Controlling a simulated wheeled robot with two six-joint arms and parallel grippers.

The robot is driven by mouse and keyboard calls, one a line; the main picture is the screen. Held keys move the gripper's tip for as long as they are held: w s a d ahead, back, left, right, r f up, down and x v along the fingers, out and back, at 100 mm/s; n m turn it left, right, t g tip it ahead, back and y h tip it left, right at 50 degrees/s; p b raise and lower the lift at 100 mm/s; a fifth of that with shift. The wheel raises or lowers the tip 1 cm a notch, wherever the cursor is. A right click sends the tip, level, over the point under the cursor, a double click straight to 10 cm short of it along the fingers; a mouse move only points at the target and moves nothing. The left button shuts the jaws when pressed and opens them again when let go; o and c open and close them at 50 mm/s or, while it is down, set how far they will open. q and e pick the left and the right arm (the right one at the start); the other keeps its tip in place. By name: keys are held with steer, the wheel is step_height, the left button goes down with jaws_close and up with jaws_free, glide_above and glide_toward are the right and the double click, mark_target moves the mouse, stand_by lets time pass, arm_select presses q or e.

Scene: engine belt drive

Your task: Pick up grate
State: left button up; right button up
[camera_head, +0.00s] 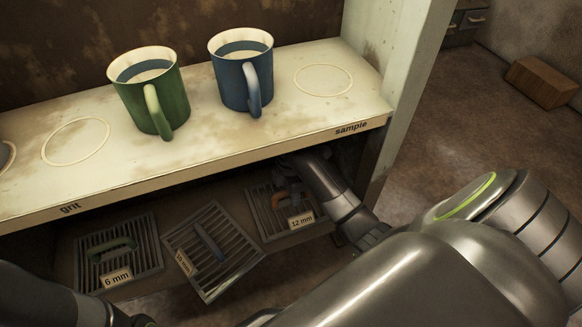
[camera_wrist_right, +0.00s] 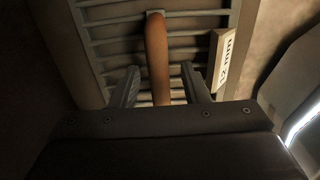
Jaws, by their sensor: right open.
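Three slatted metal grates lie on the low shelf under the counter in the head view. The left grate (camera_head: 140,263) has a green handle and a "6 mm" tag. The middle grate (camera_head: 228,268) lies skewed, with a dark bluish handle; its tag is hard to read. The right grate (camera_head: 262,213) has a "12 mm" tag and an orange-brown handle (camera_wrist_right: 157,45). My right gripper (camera_wrist_right: 159,70) is open, with one finger on each side of that handle and gaps showing. In the head view my right arm partly hides this grate.
The counter (camera_head: 215,135) overhangs the grates, its front edge marked "grit" and "sample". A green mug (camera_head: 135,95) and a blue mug (camera_head: 230,85) stand on it. A pale side post (camera_head: 400,70) closes the right end. A wooden block (camera_head: 541,82) lies on the floor.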

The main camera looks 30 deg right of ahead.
steer(key=shift+f, duration=0.1)
jaws_close()
stand_by(0.3)
stand_by(1.2)
